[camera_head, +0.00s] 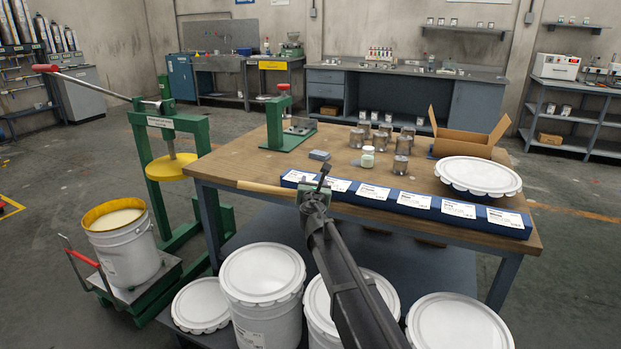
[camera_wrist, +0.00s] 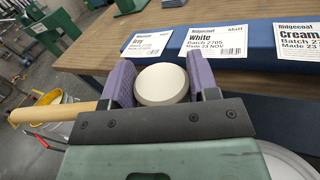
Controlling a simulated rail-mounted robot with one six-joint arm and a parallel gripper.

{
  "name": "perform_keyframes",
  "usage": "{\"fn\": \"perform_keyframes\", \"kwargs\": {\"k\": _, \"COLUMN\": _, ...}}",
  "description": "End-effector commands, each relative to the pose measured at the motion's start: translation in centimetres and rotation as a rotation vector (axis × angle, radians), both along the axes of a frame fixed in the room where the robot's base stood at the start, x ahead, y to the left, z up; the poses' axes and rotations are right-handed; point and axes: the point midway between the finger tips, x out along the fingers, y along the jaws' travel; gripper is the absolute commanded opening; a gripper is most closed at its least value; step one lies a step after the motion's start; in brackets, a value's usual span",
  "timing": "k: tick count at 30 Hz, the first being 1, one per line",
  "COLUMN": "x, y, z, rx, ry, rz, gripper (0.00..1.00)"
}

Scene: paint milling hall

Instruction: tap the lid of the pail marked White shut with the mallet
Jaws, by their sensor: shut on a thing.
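My gripper (camera_head: 316,190) is over the front edge of the wooden table, in front of the blue label strip. It is shut on the mallet. The mallet's tan wooden handle (camera_head: 265,188) points left from the jaws; it also shows in the wrist view (camera_wrist: 54,112). A pale round face, apparently the mallet head (camera_wrist: 162,84), sits between the purple finger pads. Lidded white pails (camera_head: 262,275) stand below the table's front edge; one is partly behind my arm. Their markings are unreadable here. A card reading White (camera_wrist: 215,40) is on the strip, beyond the jaws.
A scalloped white lid (camera_head: 478,175) lies on the table at right, near an open carton (camera_head: 466,135). Several tins and a green fixture (camera_head: 289,125) stand behind the strip (camera_head: 400,198). An open yellow-rimmed pail (camera_head: 125,245) stands on a trolley at left, beside a green press (camera_head: 165,150).

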Motion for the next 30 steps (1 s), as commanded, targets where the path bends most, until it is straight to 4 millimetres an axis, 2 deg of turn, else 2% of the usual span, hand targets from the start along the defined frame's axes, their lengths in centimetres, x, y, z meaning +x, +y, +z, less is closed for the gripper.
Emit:
{"fn": "perform_keyframes", "kwargs": {"k": 1, "x": -1.6, "y": -0.6, "z": -5.0, "rx": 0.005, "ry": 0.0, "rz": -0.001, "gripper": 0.17}}
{"fn": "perform_keyframes", "kwargs": {"k": 6, "x": -5.7, "y": -2.2, "z": -12.6, "rx": 0.025, "ry": 0.001, "rz": -0.003, "gripper": 0.17}}
{"fn": "perform_keyframes", "kwargs": {"k": 9, "x": -7.9, "y": -3.1, "z": -15.9, "rx": 0.039, "ry": 0.002, "rz": -0.005, "gripper": 0.17}}
{"fn": "perform_keyframes", "kwargs": {"k": 12, "x": -9.6, "y": -3.8, "z": -17.7, "rx": 0.052, "ry": 0.003, "rz": -0.006, "gripper": 0.17}}
{"fn": "perform_keyframes", "kwargs": {"k": 15, "x": -10.6, "y": -4.1, "z": -18.2, "rx": 0.063, "ry": 0.004, "rz": -0.006, "gripper": 0.17}}
{"fn": "perform_keyframes", "kwargs": {"k": 21, "x": -10.8, "y": -4.2, "z": -18.3, "rx": 0.068, "ry": 0.005, "rz": -0.006, "gripper": 0.17}}
{"fn": "perform_keyframes", "kwargs": {"k": 27, "x": -10.8, "y": -4.2, "z": -20.9, "rx": 0.067, "ry": 0.005, "rz": -0.006, "gripper": 0.17}}
{"fn": "perform_keyframes", "kwargs": {"k": 30, "x": -10.8, "y": -4.2, "z": -21.3, "rx": 0.067, "ry": 0.005, "rz": -0.006, "gripper": 0.17}}
